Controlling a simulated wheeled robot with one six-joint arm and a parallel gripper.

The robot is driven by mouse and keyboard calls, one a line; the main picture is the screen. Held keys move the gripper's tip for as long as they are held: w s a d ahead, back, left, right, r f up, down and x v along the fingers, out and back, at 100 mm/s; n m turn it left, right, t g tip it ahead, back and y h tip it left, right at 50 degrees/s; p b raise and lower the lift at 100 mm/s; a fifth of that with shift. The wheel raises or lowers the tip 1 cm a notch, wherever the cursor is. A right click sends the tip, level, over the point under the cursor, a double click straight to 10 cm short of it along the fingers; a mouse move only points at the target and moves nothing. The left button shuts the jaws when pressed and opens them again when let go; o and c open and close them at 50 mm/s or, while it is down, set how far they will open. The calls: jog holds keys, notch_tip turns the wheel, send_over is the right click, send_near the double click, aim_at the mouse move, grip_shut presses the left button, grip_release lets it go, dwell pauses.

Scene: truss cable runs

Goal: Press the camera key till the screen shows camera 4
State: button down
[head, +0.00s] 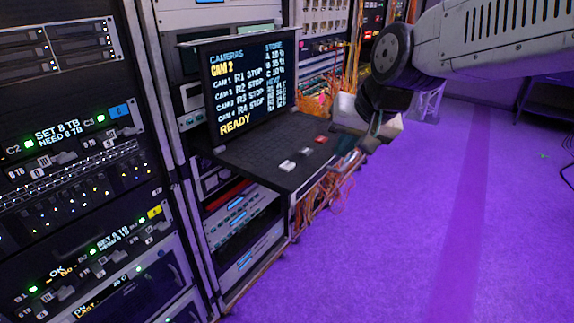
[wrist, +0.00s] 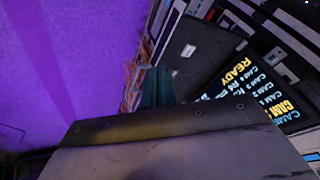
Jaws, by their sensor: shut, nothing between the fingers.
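The screen (head: 248,85) stands open on a pull-out keyboard shelf (head: 250,158) and reads CAMERAS, CAM 2, with READY at the bottom. It also shows, tilted, in the wrist view (wrist: 258,85). On the shelf's right part are a white key (head: 287,165), a dark grey key (head: 306,152) and a red key (head: 320,139). I cannot read labels on them. One pale key (wrist: 188,50) shows in the wrist view. My gripper (head: 345,158) is shut and empty, off the shelf's right edge, apart from the keys. Its fingers (wrist: 155,85) also show in the wrist view.
Rack units with lit displays (head: 75,140) fill the left. Orange cables (head: 318,195) hang below and behind the shelf's right end. The purple floor (head: 420,240) to the right is clear.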

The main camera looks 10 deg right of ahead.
jog(key=w+a+m+t, duration=0.1)
jog(key=w+a, duration=0.3)
jog(key=w, duration=0.3)
jog(key=w+a+m+t+y, duration=0.1)
jog(key=w+a+t, duration=0.1)
jog(key=w+a, duration=0.2)
jog(key=w, duration=0.3)
jog(key=shift+w+a+f, duration=0.15)
jog(key=shift+a+f, duration=0.1)
jog(key=shift+f, duration=0.05)
jog(key=shift+f, duration=0.1)
